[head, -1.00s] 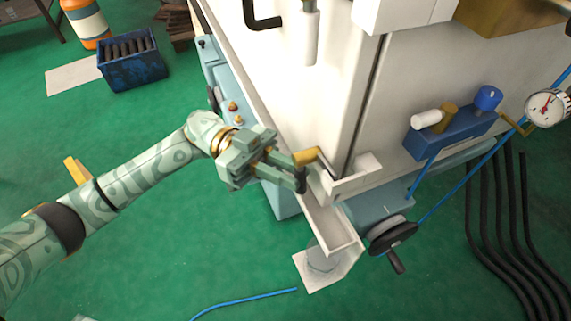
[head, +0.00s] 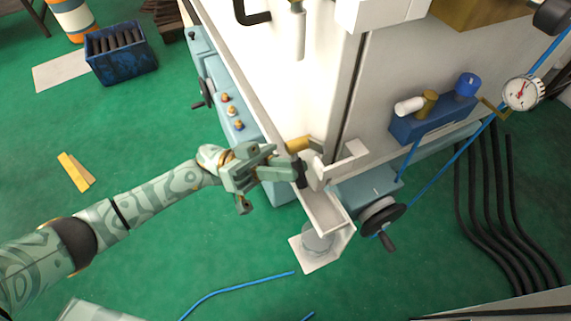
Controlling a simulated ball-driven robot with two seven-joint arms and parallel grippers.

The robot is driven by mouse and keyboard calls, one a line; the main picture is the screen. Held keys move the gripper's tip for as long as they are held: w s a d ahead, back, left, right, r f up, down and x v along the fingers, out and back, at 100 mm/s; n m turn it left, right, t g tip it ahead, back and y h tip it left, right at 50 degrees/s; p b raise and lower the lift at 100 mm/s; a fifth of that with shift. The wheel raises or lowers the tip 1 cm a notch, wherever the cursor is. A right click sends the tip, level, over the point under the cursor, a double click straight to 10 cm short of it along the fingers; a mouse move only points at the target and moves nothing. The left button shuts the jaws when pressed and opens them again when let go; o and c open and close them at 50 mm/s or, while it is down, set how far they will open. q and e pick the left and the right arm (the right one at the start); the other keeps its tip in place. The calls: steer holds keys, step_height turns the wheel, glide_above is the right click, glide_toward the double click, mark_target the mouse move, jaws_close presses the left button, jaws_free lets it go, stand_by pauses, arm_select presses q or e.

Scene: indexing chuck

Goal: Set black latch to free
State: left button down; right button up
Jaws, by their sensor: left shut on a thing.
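The black latch (head: 301,172) is a small dark upright piece at the lower front corner of the white machine (head: 290,90) in the head view. My left gripper (head: 292,170) reaches it from the left, with its fingers closed around it. The fingers cover much of the latch, so its exact setting is hard to read. A brass-coloured piece (head: 298,144) sits just behind and above the fingertips. My right gripper is not in view.
A white bracket (head: 345,160) and ledge lie right beside the fingertips. A black handwheel (head: 381,216) sticks out to the lower right. A blue box with cylinders (head: 432,118) and a dial gauge (head: 523,92) are further right.

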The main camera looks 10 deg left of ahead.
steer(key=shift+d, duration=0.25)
arm_select(q)
steer(key=c, duration=1.3)
jaws_free()
steer(key=shift+c, duration=0.2)
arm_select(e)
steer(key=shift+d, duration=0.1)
arm_select(q)
steer(key=b+v, duration=0.4)
steer(key=v, duration=1.2)
steer(key=shift+a, duration=0.2)
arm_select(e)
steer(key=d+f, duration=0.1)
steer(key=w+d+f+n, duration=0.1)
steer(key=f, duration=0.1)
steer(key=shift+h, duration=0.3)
